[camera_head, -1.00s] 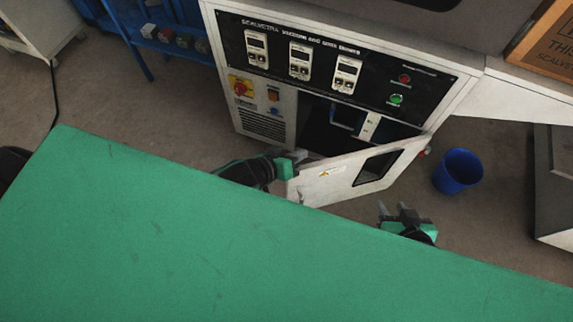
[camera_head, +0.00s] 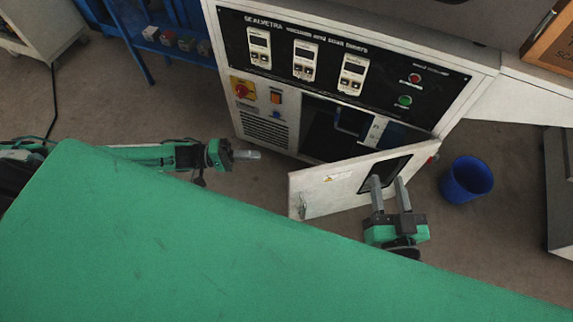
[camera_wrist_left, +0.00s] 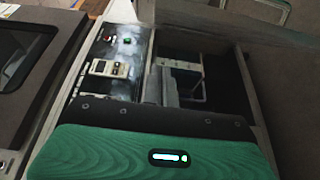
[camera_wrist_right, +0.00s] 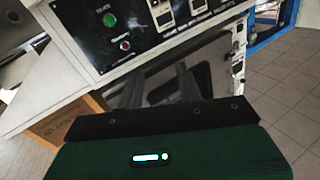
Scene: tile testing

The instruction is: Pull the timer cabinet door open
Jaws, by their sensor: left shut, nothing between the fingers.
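A blue bin (camera_head: 467,180) stands on the floor right of the door. A blue shelf (camera_head: 165,45) is at the back left.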

